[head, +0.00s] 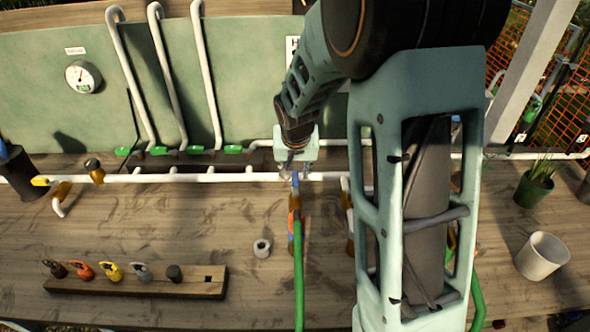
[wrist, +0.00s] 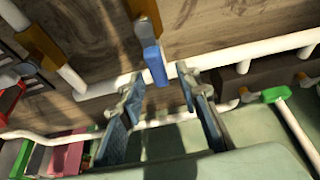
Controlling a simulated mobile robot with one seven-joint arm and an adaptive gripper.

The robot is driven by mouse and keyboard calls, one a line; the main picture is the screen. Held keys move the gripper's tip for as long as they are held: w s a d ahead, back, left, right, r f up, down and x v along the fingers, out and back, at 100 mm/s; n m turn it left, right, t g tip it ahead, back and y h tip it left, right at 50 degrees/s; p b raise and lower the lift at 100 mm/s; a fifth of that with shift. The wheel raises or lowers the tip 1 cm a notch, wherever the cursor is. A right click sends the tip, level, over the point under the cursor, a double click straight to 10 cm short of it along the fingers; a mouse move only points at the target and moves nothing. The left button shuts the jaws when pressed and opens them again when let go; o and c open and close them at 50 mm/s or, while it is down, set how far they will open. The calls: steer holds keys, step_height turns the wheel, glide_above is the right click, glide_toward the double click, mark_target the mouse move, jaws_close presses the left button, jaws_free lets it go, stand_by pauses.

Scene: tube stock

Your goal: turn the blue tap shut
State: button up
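The blue tap handle (wrist: 153,62) shows in the wrist view, pointing from its brass body (wrist: 145,12) across the white pipe, towards my gripper. In the head view the blue handle (head: 295,181) is a small patch just below my gripper (head: 297,165). My gripper is open; in the wrist view its two fingertips (wrist: 158,88) stand on either side of the handle's end, with visible gaps. I cannot tell whether the fingertips are level with the handle in depth. A green hose (head: 298,270) runs from below the tap towards the front.
A long white pipe (head: 225,177) crosses the bench. Several green-handled taps (head: 188,150) line the back panel. A wooden block (head: 135,285) with coloured fittings lies front left, a white ring (head: 261,248) near the middle. A white cup (head: 541,256) and plant pot (head: 533,189) stand right.

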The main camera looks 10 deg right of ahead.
steer(key=shift+c, duration=0.2)
jaws_close()
steer(key=shift+f+b, duration=0.1)
steer(key=shift+b, duration=0.35)
steer(key=shift+d+m+b, duration=0.15)
steer(key=shift+m+b, duration=0.2)
steer(key=shift+m, duration=0.05)
steer(key=m+b, duration=0.1)
steer(key=m+h+b, duration=0.1)
steer(key=b, duration=0.1)
steer(key=shift+s+d+f, duration=0.15)
steer(key=shift+s+d, duration=0.05)
steer(key=shift+d, duration=0.2)
steer(key=s+d+m+g+h+b, duration=0.2)
steer(key=s+d+m+g+b, duration=0.1)
steer(key=m, duration=1.2)
steer(key=shift+s+r+g+h+b, duration=0.3)
steer(key=shift+s+g+b, duration=0.25)
steer(key=shift+s+g, duration=0.8)
steer(key=shift+s, duration=0.15)
